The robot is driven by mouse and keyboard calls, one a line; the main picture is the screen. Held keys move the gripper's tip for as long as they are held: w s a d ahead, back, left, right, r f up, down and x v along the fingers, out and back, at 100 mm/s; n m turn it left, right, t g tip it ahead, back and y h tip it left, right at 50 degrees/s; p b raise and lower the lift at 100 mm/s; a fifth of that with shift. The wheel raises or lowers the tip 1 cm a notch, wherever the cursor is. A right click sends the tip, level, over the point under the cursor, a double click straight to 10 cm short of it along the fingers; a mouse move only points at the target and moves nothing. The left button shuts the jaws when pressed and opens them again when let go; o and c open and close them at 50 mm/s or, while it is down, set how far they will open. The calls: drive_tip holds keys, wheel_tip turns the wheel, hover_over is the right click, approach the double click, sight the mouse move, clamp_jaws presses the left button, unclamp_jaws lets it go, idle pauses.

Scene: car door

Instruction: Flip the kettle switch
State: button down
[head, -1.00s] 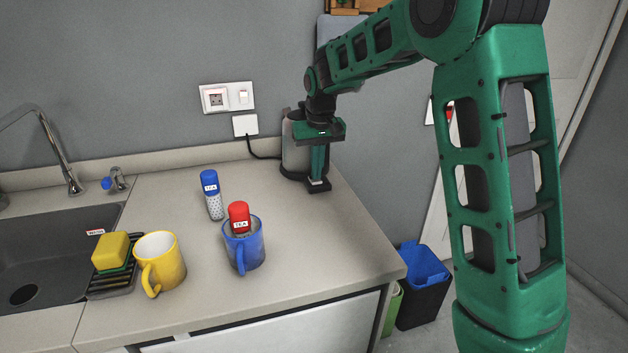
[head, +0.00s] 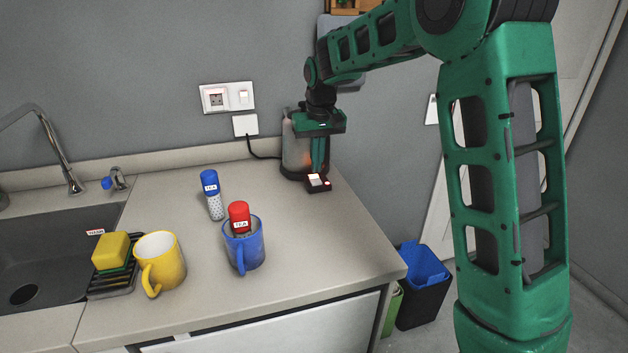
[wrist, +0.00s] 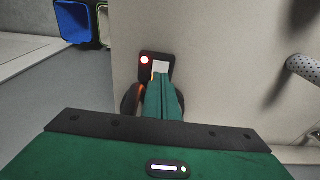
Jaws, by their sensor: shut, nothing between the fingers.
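The kettle (head: 292,145) stands at the back right of the counter, partly hidden behind my gripper, with an orange-red glow low on its body. Its dark base juts forward and carries a white switch (head: 314,180) and a lit red light (head: 327,183). The light (wrist: 145,60) and the switch (wrist: 160,67) also show in the wrist view. My gripper (head: 317,170) points down just behind the switch, its green fingers shut and empty. In the wrist view the fingertips (wrist: 162,80) are right at the switch; I cannot tell whether they touch.
A blue mug (head: 244,252) with a red tea container (head: 239,215), a blue-capped tea container (head: 212,195) and a yellow mug (head: 168,275) stand left on the counter (head: 310,255). The sink (head: 40,262) is far left. Bins (head: 424,290) stand right of the counter.

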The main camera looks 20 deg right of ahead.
sight(317, 182)
drive_tip(key=shift+r, duration=2.15)
drive_tip(key=shift+d, duration=0.1)
drive_tip(key=s+d+m+g, duration=0.1)
drive_tip(key=s+d+m, duration=0.1)
drive_tip(key=s+d, duration=0.65)
drive_tip(key=s+d+m, duration=0.1)
drive_tip(key=s+d, duration=0.5)
drive_tip(key=s, duration=0.6)
drive_tip(key=s+d+f+m, duration=0.1)
drive_tip(key=s+f, duration=0.2)
drive_tip(key=s, duration=0.9)
drive_tip(key=s+d+f+m, duration=0.1)
drive_tip(key=s+f+m, duration=0.1)
drive_tip(key=s, duration=0.9)
drive_tip(key=shift+s+d+f+g, duration=0.35)
drive_tip(key=shift+s+f+g, duration=0.05)
drive_tip(key=shift+f, duration=0.25)
drive_tip(key=shift+w, duration=0.15)
